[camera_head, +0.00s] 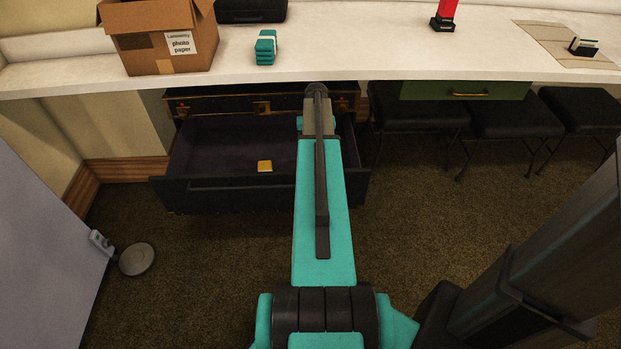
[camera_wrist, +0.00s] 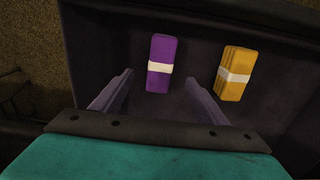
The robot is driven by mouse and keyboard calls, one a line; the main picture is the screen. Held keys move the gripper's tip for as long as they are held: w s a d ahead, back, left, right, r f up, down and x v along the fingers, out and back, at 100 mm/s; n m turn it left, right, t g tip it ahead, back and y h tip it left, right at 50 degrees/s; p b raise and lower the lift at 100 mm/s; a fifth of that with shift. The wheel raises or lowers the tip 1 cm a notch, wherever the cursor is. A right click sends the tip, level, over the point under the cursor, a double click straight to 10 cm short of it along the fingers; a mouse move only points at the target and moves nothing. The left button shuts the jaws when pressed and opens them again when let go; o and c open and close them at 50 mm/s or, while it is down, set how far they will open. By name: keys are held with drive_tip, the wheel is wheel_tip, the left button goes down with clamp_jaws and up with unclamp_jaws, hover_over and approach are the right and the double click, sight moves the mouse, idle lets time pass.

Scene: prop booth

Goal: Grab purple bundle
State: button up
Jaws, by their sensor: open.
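The purple bundle (camera_wrist: 161,54) with a white band lies on the floor of an open dark drawer (camera_wrist: 115,25). My gripper (camera_wrist: 165,82) is open above the drawer, its two fingers spread. In the wrist view the purple bundle is just beyond and between the fingertips, and nothing is held. In the head view my arm hides the purple bundle and the gripper. The drawer front (camera_head: 240,197) shows there, pulled out below the counter.
A yellow bundle (camera_wrist: 237,74) lies right of the purple one, and it also shows in the head view (camera_head: 265,166). The white counter (camera_head: 340,50) above holds a teal bundle stack (camera_head: 266,47) and a cardboard box (camera_head: 160,38). Black stools (camera_head: 510,115) stand right.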

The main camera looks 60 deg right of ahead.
drive_tip(key=shift+w+f, duration=0.3)
drive_tip(key=shift+w, duration=0.35)
drive_tip(key=shift+s+d+f, duration=0.1)
drive_tip(key=shift+s+d+f+b, duration=0.1)
drive_tip(key=shift+f+b, duration=0.25)
drive_tip(key=shift+f, duration=1.75)
drive_tip(key=shift+s+f+b, duration=0.1)
drive_tip(key=shift+f+b, duration=0.2)
drive_tip(key=shift+f, duration=1.8)
drive_tip(key=shift+f, duration=0.1)
drive_tip(key=shift+s+f+b, duration=0.1)
drive_tip(key=shift+f+b, duration=0.35)
drive_tip(key=shift+f, duration=2.1)
